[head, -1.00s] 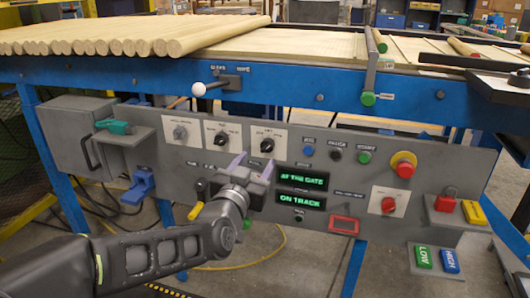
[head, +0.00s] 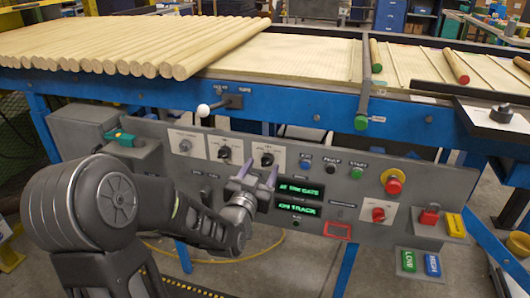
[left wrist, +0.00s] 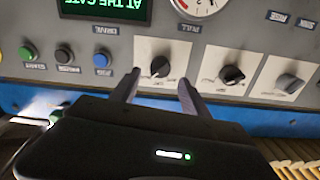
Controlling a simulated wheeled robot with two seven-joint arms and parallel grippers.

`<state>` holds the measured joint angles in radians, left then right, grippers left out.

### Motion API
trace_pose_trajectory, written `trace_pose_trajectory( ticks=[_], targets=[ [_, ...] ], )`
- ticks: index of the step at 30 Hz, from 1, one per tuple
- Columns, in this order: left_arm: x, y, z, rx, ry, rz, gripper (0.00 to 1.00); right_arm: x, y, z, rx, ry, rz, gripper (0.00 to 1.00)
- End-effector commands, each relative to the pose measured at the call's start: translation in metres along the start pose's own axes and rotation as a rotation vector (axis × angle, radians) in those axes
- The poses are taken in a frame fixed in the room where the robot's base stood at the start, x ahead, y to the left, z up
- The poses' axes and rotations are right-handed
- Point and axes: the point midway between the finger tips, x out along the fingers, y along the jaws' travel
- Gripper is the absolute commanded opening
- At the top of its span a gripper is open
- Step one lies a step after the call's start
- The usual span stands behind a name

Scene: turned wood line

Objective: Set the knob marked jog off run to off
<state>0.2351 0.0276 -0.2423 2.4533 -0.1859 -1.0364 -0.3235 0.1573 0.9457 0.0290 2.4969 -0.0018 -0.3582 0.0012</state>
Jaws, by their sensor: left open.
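Three selector knobs sit on pale plates along the panel's upper part; their lettering is too small to read, so I cannot tell which says jog off run. They are a grey left knob (head: 185,146), a black middle knob (head: 224,152) and a black right knob (head: 267,159). My left gripper (head: 259,172) is open and empty just below the right knob. In the left wrist view, the panel is upside down, and this knob (left wrist: 160,67) appears between the spread fingertips (left wrist: 158,82), apart from them. Its exact setting is unclear. My right gripper is out of view.
A white-balled lever (head: 203,110) sticks out above the knobs. Blue, black and green buttons (head: 330,168) and a red emergency stop (head: 393,185) are to the right. Lit displays (head: 300,190) lie beside the gripper. Wooden rods (head: 130,45) cover the table above.

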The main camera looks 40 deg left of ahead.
Motion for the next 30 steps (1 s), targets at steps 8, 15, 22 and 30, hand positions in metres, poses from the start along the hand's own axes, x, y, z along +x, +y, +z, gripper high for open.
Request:
trace_pose_trajectory(
  ticks=[8,15,22,30],
  targets=[
    [0.032,0.001,0.005,-0.001,-0.004,0.001,0.54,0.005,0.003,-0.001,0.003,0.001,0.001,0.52],
    [0.034,0.001,0.004,-0.001,-0.004,0.001,0.54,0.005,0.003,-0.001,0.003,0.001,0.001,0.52],
    [0.034,0.001,0.004,-0.001,-0.004,0.001,0.41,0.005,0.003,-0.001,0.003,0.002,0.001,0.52],
    [0.034,0.001,0.004,-0.001,-0.004,0.001,0.19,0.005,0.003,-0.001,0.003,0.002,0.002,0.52]
  ],
)
